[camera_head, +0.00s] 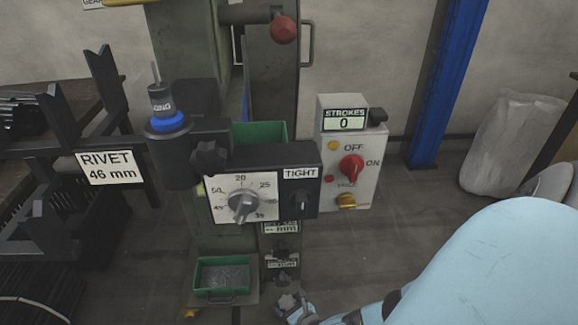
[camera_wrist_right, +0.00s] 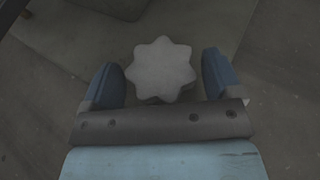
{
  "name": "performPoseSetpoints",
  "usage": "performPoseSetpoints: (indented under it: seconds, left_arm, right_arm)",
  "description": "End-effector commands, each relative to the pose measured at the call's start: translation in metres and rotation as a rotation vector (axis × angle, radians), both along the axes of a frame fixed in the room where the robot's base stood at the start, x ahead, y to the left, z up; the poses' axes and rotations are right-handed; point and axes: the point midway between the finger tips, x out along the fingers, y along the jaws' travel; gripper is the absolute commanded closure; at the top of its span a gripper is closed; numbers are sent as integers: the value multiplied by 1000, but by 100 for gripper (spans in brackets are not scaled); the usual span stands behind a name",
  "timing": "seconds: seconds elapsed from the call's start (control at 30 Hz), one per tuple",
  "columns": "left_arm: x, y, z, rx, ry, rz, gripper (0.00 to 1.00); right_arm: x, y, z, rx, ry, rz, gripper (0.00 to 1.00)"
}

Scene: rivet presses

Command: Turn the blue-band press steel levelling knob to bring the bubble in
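The steel levelling knob (camera_wrist_right: 160,70), grey and star-shaped, sits between the two blue fingers of my right gripper (camera_wrist_right: 166,82) in the right wrist view. A gap shows on each side of it, so the fingers stand open around it. In the head view the knob (camera_head: 287,303) is low at the press foot, with my right gripper (camera_head: 296,314) beside it, partly hidden by my arm. The press (camera_head: 180,60) has a blue band (camera_head: 167,122) on its dark cylinder. I cannot make out the bubble. My left gripper is out of view.
A dial panel (camera_head: 243,198) and a control box (camera_head: 345,160) with a red switch stand above the knob. A green tray (camera_head: 222,276) of rivets is left of it. A dark rack (camera_head: 100,180) is far left, a blue post (camera_head: 447,85) right.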

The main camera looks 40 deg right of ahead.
Motion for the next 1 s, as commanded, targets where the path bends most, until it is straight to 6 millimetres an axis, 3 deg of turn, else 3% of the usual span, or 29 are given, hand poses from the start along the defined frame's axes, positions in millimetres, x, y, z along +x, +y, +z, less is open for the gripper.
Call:
performPoseSetpoints:
  seconds: [0.27,0.43,0.57,0.7,1.0]
  left_arm:
    - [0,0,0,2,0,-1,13]
    - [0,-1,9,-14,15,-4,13]
    - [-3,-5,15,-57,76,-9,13]
    - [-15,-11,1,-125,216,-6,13]
    - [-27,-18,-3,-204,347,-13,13]
  right_arm:
    - [0,0,0,0,0,0,13]
    - [-12,0,8,-1,1,0,13]
    - [-35,3,19,1,2,1,13]
    - [-66,7,33,1,2,0,13]
    - [-116,13,51,0,1,0,13]
